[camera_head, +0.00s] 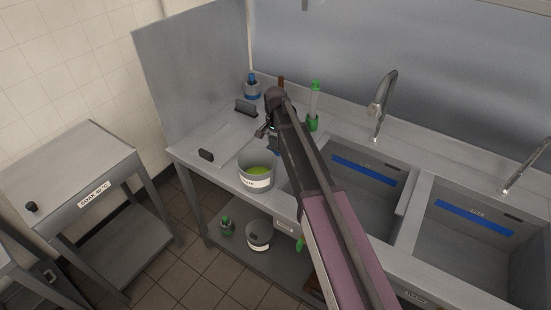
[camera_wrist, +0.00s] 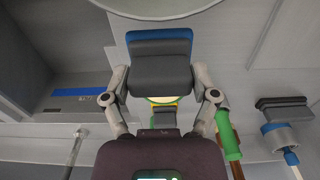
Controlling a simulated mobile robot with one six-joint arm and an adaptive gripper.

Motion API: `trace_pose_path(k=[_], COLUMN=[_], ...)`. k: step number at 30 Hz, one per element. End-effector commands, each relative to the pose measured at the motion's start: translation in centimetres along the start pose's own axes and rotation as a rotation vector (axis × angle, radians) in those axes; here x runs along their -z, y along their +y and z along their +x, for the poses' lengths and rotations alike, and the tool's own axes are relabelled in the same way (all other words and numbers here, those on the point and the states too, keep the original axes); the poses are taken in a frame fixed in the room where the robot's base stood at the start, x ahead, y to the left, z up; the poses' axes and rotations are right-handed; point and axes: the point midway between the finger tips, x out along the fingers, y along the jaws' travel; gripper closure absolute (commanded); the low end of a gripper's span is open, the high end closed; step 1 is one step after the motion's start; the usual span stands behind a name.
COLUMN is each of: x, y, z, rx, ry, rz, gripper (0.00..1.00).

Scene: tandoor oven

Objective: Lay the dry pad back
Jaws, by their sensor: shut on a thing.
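My gripper (camera_head: 268,130) is over the steel counter, just behind the grey bucket. In the wrist view my gripper (camera_wrist: 160,85) is shut on a pad (camera_wrist: 160,72), a dark grey block with a blue layer, held between its two fingers. The pad is mostly hidden by my arm in the head view. I cannot tell whether it is dry. Two small dark blocks are on the counter, one at the left front (camera_head: 206,154) and one farther back (camera_head: 246,107).
The bucket (camera_head: 257,182) holds yellow-green contents. A blue-topped item (camera_head: 252,88) and a green-ended upright tool (camera_head: 314,105) stand at the back. Sinks with a tap (camera_head: 382,100) lie right. A side table (camera_head: 70,165) stands left. The counter's left part is mostly clear.

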Motion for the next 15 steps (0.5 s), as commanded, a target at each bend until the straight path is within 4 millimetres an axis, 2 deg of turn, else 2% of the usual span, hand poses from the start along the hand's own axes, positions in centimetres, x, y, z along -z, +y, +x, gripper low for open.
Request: trace_pose_path(k=[1, 6, 15], x=[0.0, 0.0, -0.1], y=[0.0, 0.0, -0.1], z=[1.0, 2.4, 2.9], rx=[0.000, 0.000, 0.000], ry=[0.000, 0.000, 0.000], rz=[0.000, -0.001, -0.001], gripper=[0.62, 0.62, 0.62])
